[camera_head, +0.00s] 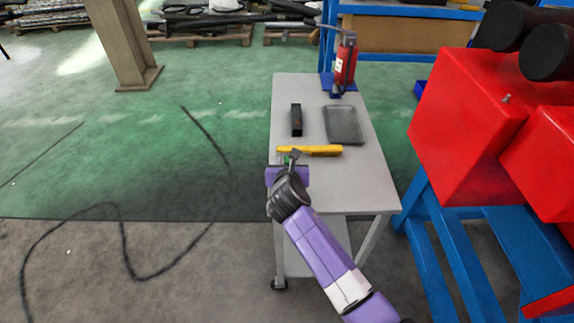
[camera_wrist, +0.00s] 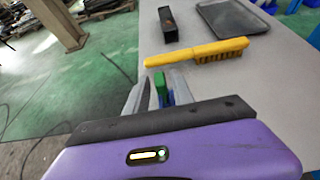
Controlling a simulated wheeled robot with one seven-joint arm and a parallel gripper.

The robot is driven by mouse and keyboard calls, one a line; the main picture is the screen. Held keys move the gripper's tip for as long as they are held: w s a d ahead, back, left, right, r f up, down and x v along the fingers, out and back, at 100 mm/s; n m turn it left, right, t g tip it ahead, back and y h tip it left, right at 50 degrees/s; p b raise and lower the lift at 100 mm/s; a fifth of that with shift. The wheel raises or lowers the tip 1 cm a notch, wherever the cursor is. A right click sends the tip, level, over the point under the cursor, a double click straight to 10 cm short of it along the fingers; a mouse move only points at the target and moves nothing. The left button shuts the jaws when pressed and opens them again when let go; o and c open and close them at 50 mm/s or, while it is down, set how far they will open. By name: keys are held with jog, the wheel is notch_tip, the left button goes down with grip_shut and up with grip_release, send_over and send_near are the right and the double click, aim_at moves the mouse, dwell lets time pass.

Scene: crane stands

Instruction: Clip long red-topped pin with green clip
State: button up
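My gripper (camera_head: 289,160) is over the near left part of the grey table. In the wrist view its two fingers (camera_wrist: 160,88) stand either side of a small green clip (camera_wrist: 160,84) and appear closed on it. The clip also shows as a green speck in the head view (camera_head: 287,160). A small thin pin (camera_head: 506,99) sticks up from the big red block at the right of the head view. It is too small to tell its top colour or length. No pin shows in the wrist view.
On the table (camera_head: 360,185) lie a yellow brush (camera_head: 312,151) just beyond my gripper, a black box (camera_head: 296,118) and a dark tray (camera_head: 343,124). A red fire extinguisher (camera_head: 345,65) stands at the far end. The red block (camera_head: 460,130) rests on blue framing. Floor at left is open.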

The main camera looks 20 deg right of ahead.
grip_shut()
jog(key=shift+r, duration=0.1)
notch_tip(320, 180, up, 5)
jog(key=p, duration=0.6)
dwell(0.6)
